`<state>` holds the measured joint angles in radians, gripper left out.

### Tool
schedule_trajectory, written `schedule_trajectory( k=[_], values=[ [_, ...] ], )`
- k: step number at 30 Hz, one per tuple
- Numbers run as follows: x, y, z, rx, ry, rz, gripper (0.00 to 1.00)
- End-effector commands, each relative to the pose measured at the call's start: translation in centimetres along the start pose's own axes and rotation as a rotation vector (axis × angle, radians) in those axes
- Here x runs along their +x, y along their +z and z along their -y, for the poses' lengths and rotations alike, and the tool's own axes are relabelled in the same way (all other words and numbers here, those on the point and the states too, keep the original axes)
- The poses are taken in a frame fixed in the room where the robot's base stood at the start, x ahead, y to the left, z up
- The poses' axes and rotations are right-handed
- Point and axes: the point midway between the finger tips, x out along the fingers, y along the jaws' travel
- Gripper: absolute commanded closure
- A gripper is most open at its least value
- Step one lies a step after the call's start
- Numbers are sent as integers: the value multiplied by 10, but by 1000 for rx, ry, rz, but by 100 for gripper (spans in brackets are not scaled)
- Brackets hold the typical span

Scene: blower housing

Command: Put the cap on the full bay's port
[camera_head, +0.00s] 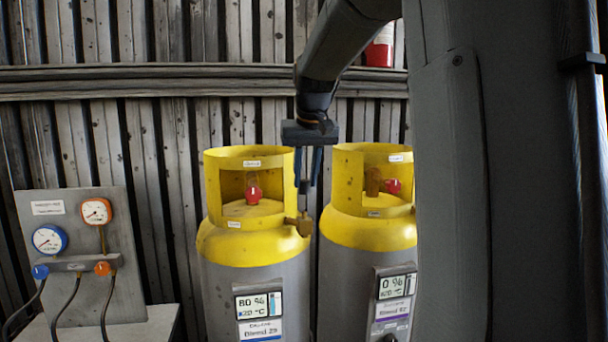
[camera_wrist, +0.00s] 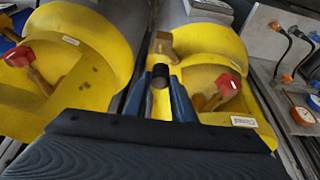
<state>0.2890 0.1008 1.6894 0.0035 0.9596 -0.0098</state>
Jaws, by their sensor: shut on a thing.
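Two grey cylinders with yellow collars stand side by side. The left cylinder (camera_head: 255,285) has a display (camera_head: 258,305) reading what looks like 80 %; the right cylinder (camera_head: 345,280) has one (camera_head: 397,287) reading 0 %. A brass port (camera_head: 300,225) sticks out at the left cylinder's right shoulder; it also shows in the wrist view (camera_wrist: 163,45). My gripper (camera_head: 306,180) points down between the collars, its blue fingers shut on a small dark cap (camera_wrist: 160,75). The cap (camera_head: 304,187) is above the brass port in the head view; I cannot tell whether they touch.
Red valve knobs (camera_head: 253,194) (camera_head: 393,186) sit inside the collars. A gauge panel (camera_head: 75,250) with hoses stands at left on a bench. A ribbed wall and a horizontal rail (camera_head: 150,82) are behind. The gap between the collars is narrow.

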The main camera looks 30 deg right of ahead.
Motion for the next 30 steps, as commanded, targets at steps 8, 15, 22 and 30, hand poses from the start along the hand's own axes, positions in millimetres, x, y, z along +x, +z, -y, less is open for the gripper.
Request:
schedule_trajectory(
  k=[8, 15, 22, 30],
  values=[
    [24, 9, 0, 0, -1, 0, 99],
    [33, 14, 0, 0, -1, -1, 99],
    [31, 15, 0, -1, -1, -1, 99],
    [32, 16, 0, -1, -1, -1, 99]
  ],
)
